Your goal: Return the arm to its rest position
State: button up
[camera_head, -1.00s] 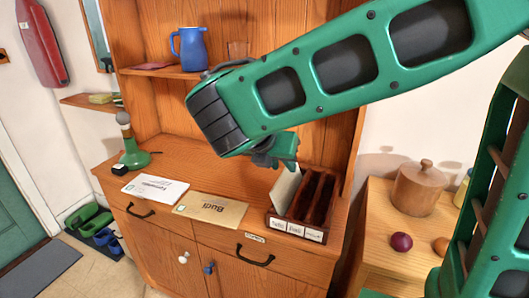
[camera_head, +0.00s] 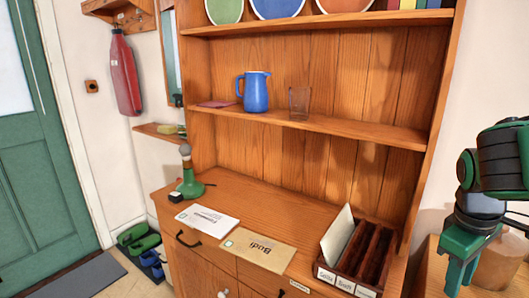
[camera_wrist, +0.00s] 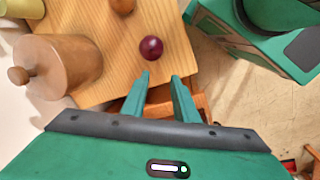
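My gripper (camera_head: 459,276) is at the right edge of the head view, pointing down, beside the wooden cupboard. In the wrist view my gripper (camera_wrist: 161,78) shows two green fingers standing apart with nothing between them. Beyond the fingertips lie a low wooden side table (camera_wrist: 107,82) and a dark red onion (camera_wrist: 151,47) on it. The fingers are apart from the onion as far as I can tell. Part of my arm shows at the right of the head view.
A round wooden pot (camera_wrist: 62,66) stands on the side table.

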jog(key=s+f+m+y, duration=0.1)
jog(key=s+m+y, duration=0.1)
jog(key=s+m, duration=0.8)
jog(key=shift+d+f+m, duration=0.25)
jog(key=shift+d+m, duration=0.2)
jog(key=shift+m, duration=0.15)
jog(key=shift+w+f+g, duration=0.25)
jog(key=shift+w+g, duration=0.05)
jog(key=shift+w, duration=0.35)
dwell(0.9)
